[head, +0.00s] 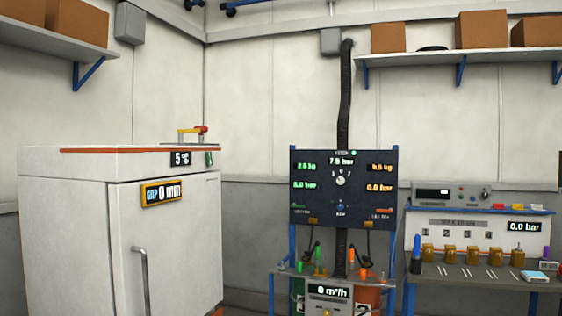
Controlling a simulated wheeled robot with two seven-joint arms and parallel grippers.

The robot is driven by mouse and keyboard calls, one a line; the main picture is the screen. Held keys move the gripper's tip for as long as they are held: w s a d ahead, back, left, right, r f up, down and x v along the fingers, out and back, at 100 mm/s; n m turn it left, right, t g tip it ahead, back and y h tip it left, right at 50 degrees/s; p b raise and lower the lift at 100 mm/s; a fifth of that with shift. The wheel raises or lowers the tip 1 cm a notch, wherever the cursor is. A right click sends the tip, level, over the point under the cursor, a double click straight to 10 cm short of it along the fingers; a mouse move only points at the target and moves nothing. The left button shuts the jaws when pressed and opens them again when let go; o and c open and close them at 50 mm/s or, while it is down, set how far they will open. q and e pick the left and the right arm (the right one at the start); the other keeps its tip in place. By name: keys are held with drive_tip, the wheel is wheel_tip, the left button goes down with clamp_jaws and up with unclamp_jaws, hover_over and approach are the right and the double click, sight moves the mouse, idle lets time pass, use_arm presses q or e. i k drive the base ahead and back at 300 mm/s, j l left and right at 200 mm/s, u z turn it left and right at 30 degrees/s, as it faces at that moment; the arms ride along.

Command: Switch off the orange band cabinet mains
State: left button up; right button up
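A white cabinet (70,230) with an orange band (90,150) along its top edge stands at the left. Its door is shut and has a grey vertical handle (141,275). A "5 °C" display (180,159) is lit on its upper front. A small green element (209,159), perhaps a switch, sits right of that display; its position is too small to tell. A yellow-framed display (162,193) on the door reads "0 min". A red and yellow fitting (192,133) stands on top. Neither of my grippers is in view.
A dark gauge panel (310,213) on a blue frame stands in the middle, with bottles below. A bench (460,271) with brass fittings is at the right. Shelves with boxes (482,29) hang above. A floor-level gap separates cabinet and panel.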

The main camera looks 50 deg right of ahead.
sight(208, 155)
drive_tip(key=z, duration=1.35)
drive_tip(key=i+l+u, duration=0.1)
drive_tip(key=u, duration=0.3)
drive_tip(key=i+l+u, duration=0.1)
drive_tip(key=u, duration=0.3)
drive_tip(key=l+u, duration=0.15)
drive_tip(key=u, duration=0.25)
drive_tip(key=i+l+u, duration=0.25)
drive_tip(key=l, duration=0.55)
drive_tip(key=l+u, duration=0.3)
drive_tip(key=l, duration=0.45)
drive_tip(key=i+l+u, duration=0.1)
drive_tip(key=l+u, duration=0.15)
drive_tip(key=l, duration=2.15)
